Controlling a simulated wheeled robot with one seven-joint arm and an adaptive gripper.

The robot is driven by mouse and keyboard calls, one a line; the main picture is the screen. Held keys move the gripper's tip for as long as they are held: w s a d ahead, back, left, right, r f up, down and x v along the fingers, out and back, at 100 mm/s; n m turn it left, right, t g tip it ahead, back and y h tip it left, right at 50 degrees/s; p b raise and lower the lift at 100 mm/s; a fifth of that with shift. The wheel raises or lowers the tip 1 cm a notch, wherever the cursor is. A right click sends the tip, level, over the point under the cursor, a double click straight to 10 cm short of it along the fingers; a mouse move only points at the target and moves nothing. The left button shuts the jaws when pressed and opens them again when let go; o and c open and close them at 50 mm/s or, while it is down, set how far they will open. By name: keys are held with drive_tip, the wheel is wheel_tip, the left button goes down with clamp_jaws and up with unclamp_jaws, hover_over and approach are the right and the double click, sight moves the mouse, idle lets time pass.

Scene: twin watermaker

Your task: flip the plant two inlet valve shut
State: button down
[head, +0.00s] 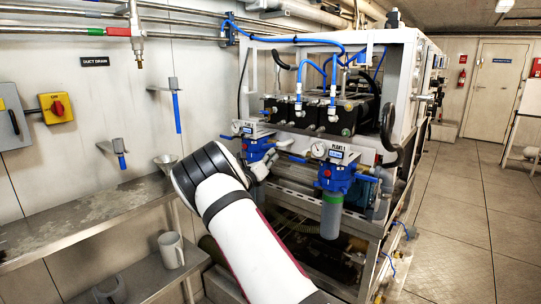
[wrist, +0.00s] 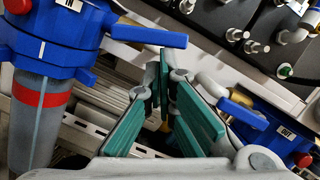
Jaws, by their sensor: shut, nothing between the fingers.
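In the wrist view, the left blue filter housing (wrist: 55,45), with a red band on its bowl, carries a blue lever (wrist: 150,37) beside an "IN" label. The lever sticks out to the right. My gripper (wrist: 165,85) is shut and empty, its teal-padded fingers converging just below the lever's free end in the picture; I cannot tell whether they touch. In the head view, my gripper (head: 261,168) is in front of the left filter unit (head: 257,146), whose lower part is hidden by my arm. The number on its small label is hard to read.
Right of the gripper, another blue lever (wrist: 243,113) sits by an "OUT" label. The Plant 1 filter housing (head: 333,180) stands to the right. A steel shelf (head: 95,215) lines the left wall, with a mug (head: 171,250) below. The floor (head: 465,220) on the right is clear.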

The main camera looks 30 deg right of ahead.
sight(271, 146)
wheel_tip(271, 146, up, 4)
drive_tip(key=n+y+p, duration=0.1)
drive_tip(key=n+p, duration=0.1)
drive_tip(key=n, duration=0.3)
drive_tip(key=n+t+y+p, duration=0.1)
drive_tip(key=n+p, duration=0.1)
drive_tip(key=n, duration=0.2)
drive_tip(key=shift+n+p, duration=0.4)
drive_tip(key=shift+w+a+r+n+y, duration=0.2)
drive_tip(key=shift+r+n+y, duration=0.3)
drive_tip(key=shift+n, duration=0.4)
drive_tip(key=shift+d+f, duration=0.1)
